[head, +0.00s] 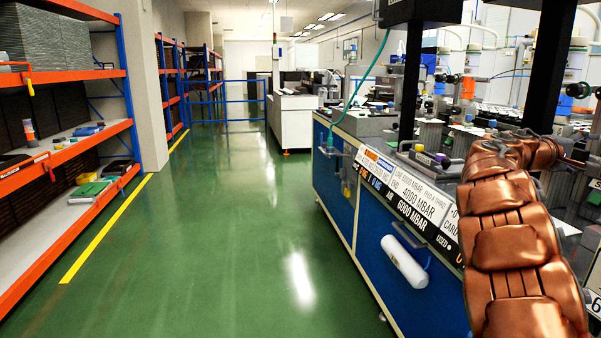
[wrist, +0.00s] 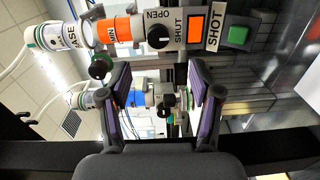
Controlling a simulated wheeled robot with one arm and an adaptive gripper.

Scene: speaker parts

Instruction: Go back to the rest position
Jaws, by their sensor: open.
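My gripper (wrist: 160,108) shows in the wrist view with its two dark, purple-edged fingers spread apart and nothing between them. Beyond the fingers is a machine panel with an OPEN/SHUT knob (wrist: 160,37), an orange block (wrist: 196,29) and a green button (wrist: 238,36). I cannot tell how far the fingers are from the panel. In the head view my copper-coloured arm reaches up on the right over the blue workbench (head: 345,190). The gripper itself is hidden or too small to make out there.
Orange and blue shelving (head: 70,150) lines the left side, holding small tools and boxes. The green floor (head: 215,230) between shelving and bench is open. A black post (head: 408,80) stands on the bench. A blue railing (head: 225,102) crosses the far aisle.

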